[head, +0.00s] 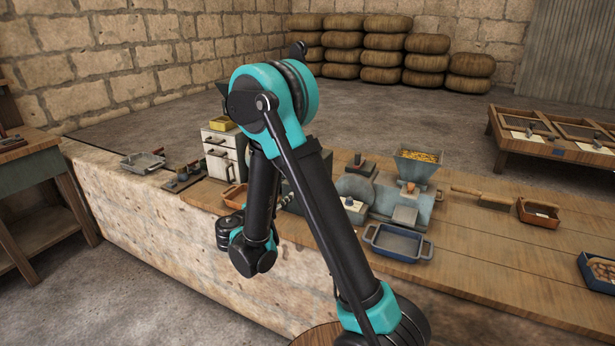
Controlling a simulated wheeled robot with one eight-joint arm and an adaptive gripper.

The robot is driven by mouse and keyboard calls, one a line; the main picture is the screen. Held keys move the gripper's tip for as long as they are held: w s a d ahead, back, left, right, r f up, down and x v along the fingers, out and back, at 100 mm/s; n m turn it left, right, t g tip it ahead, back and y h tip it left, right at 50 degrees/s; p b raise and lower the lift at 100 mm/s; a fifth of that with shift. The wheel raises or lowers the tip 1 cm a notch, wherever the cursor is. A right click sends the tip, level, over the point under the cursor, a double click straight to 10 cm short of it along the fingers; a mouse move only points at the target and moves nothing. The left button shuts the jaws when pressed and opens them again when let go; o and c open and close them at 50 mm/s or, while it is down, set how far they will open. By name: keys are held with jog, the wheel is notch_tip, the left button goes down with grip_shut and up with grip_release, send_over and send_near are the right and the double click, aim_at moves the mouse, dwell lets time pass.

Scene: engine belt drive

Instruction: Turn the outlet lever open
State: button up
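A grey machine (382,197) stands on the wooden counter, right of my arm. A hopper (418,166) of yellow grain sits on top of it, with a small orange part (409,187) just below. A blue tray (398,243) stands in front of the machine, below a grey sloped block (404,215). I cannot make out the outlet lever; it is too small to tell or hidden. My arm crosses the middle of the view and covers the machine's left side. Its wrist bends down over the counter's front edge; my gripper's fingers do not show.
A white drawer cabinet (222,155), a small reddish tray (235,196) and a grey pan (142,162) stand left of my arm. A brush (482,196), an orange-brown tray (538,212) and another blue tray (597,272) lie right. The counter's front right is clear.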

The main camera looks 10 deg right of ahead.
jog(key=shift+n+t, duration=0.6)
jog(key=shift+n, duration=0.2)
jog(key=x, duration=1)
jog(key=a+x, duration=0.1)
jog(key=x, duration=0.5)
jog(key=shift+w+r, duration=0.2)
jog(key=shift+w, duration=0.15)
grip_shut()
